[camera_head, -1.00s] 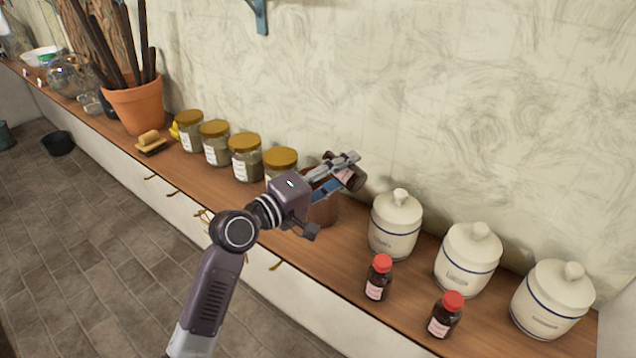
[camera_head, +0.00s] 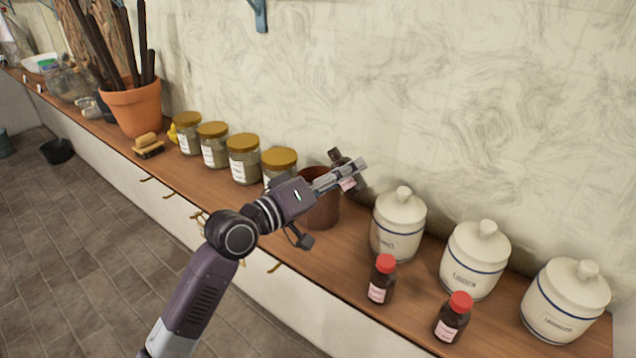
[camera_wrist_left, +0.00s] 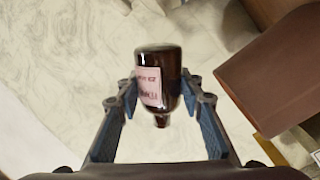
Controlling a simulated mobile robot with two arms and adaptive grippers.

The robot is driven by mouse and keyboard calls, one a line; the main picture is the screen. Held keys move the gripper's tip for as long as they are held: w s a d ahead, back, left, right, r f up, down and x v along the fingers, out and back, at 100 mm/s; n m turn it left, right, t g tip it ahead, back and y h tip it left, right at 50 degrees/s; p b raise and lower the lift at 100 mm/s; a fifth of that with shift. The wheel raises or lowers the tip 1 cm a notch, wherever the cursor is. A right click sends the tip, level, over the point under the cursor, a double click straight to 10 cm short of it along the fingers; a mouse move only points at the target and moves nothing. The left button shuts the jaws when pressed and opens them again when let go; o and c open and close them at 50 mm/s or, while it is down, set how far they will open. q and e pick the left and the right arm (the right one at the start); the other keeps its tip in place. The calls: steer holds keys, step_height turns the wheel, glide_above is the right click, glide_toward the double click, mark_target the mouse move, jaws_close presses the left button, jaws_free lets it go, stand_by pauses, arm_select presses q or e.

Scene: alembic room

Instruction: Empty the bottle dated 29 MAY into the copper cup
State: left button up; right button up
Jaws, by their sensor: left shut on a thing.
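My left gripper (camera_head: 350,174) is shut on a brown glass bottle (camera_head: 338,157) with a pale pink label. The bottle is tilted, and the fingers hide part of it. In the left wrist view the bottle (camera_wrist_left: 160,75) sits between the two fingers (camera_wrist_left: 165,105), its narrow neck pointing down in the picture; I cannot read the date surely. The copper cup (camera_head: 322,212) stands on the wooden shelf, below and beside the held bottle, partly behind my gripper. The cup's wall (camera_wrist_left: 275,75) also shows at the right of the wrist view. My right gripper is out of view.
Two red-capped brown bottles (camera_head: 381,280) (camera_head: 453,318) stand at the shelf's front. Several white lidded jars (camera_head: 398,222) stand to the right. Gold-lidded glass jars (camera_head: 243,160) and a terracotta pot (camera_head: 135,108) stand to the left. The wall is close behind.

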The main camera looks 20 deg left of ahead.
arm_select(q)
steer(key=m+b, duration=0.1)
steer(key=m, duration=0.1)
steer(key=m+b, duration=0.1)
steer(key=m, duration=0.2)
steer(key=shift+w+a+f, duration=0.15)
steer(key=shift+a, duration=0.05)
steer(key=m, duration=0.2)
steer(key=shift+s+d+r+m, duration=0.2)
steer(key=shift+d+m, duration=0.1)
steer(key=m, duration=0.1)
steer(key=d+m, duration=0.1)
steer(key=shift+s+d+r+m, duration=0.1)
steer(key=shift+s+r+m, duration=0.2)
steer(key=shift+s+m, duration=0.1)
steer(key=shift+d+m, duration=0.1)
steer(key=shift+m, duration=0.2)
steer(key=shift+s, duration=0.1)
